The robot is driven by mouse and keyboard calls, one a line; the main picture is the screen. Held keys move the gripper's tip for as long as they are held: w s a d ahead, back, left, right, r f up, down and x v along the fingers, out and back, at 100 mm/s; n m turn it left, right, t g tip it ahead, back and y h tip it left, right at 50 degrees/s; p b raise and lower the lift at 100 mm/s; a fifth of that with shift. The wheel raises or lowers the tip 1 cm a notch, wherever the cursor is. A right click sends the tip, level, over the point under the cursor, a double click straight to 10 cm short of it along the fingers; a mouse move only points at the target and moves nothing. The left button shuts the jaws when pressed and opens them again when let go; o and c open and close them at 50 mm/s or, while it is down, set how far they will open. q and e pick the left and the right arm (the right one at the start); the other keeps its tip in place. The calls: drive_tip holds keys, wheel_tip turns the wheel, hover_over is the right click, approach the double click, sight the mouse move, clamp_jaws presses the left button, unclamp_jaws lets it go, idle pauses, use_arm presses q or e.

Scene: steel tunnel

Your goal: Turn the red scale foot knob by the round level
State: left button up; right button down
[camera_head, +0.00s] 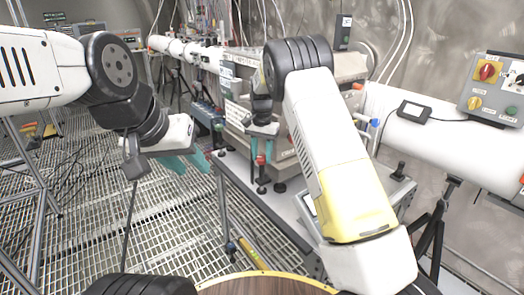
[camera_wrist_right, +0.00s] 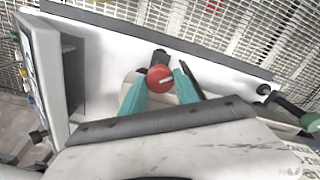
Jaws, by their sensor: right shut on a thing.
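The red foot knob (camera_wrist_right: 160,78) is a round red cap with a pale mark across its top. It lies between the teal fingertips of my right gripper (camera_wrist_right: 161,88) in the right wrist view, and the gripper is shut on it. In the head view the red knob (camera_head: 260,160) shows small below the fingers of my right gripper (camera_head: 262,147). My left gripper (camera_head: 187,163) is open and empty, with its teal fingers apart, in the air to the left of the bench. I cannot make out the round level in either view.
A light bench top (camera_head: 235,165) with a dark edge carries the equipment. A grey control box (camera_head: 495,88) with a red knob and a yellow one stands at the far right. A thick white pipe (camera_head: 450,142) runs behind the bench. The floor grating (camera_head: 95,215) is open at left.

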drive_tip(key=c, duration=0.9)
unclamp_jaws()
drive_tip(key=shift+r, duration=0.1)
wheel_tip(320, 180, up, 8)
drive_tip(key=shift+f, duration=0.15)
